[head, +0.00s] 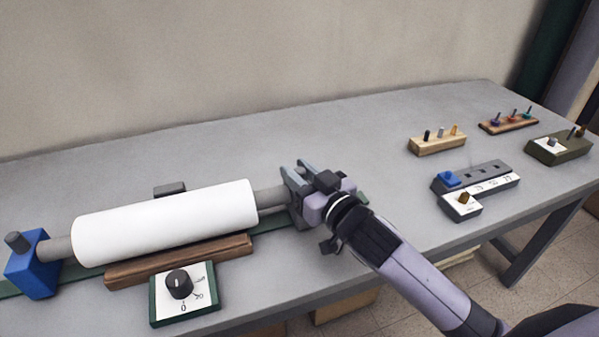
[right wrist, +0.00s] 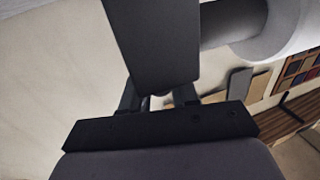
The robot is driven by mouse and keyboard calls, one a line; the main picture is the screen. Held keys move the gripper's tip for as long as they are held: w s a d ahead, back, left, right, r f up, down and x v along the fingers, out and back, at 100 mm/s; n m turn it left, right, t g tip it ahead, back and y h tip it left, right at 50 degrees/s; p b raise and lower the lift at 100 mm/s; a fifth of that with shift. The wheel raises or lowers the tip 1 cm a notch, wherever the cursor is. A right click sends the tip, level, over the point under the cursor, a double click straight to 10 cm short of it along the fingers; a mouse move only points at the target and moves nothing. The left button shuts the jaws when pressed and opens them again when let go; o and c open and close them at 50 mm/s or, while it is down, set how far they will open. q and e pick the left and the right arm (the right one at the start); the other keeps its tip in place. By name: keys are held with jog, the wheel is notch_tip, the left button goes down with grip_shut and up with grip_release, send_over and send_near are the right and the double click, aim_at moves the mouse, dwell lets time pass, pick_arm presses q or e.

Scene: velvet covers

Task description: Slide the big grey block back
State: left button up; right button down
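The big grey block (right wrist: 150,40) fills the upper middle of the right wrist view, close in front of my right gripper (right wrist: 160,97). In the head view, my right gripper (head: 298,173) is at the right end of the white roll's grey shaft, and it and my wrist hide most of the block. Its two fingers are apart, at the block; whether they press on it is hidden. A white roll (head: 165,224) lies on the shaft, whose left end meets a blue block (head: 33,264). My left gripper is not in view.
A wooden bar (head: 180,261) and a dial box (head: 183,292) stand in front of the roll. A small dark block (head: 170,189) is behind it. Peg racks (head: 437,145) and a grey slotted tray (head: 477,183) are at the right. The table (head: 340,130) behind my gripper is clear.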

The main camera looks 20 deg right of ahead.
pick_arm(q)
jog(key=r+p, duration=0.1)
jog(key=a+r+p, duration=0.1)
jog(key=p, duration=0.1)
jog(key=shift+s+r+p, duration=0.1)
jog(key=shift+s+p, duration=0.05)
jog(key=shift+p, duration=0.15)
pick_arm(e)
jog(key=d, duration=1.2)
jog(key=shift+w+d, duration=0.25)
jog(key=c, duration=1.2)
grip_release()
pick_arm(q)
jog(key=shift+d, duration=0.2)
pick_arm(e)
jog(key=shift+o, duration=1)
jog(key=shift+s, duration=0.2)
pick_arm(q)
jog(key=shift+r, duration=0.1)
pick_arm(e)
jog(key=v, duration=0.7)
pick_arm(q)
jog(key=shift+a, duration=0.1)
pick_arm(e)
jog(key=shift+d, duration=0.1)
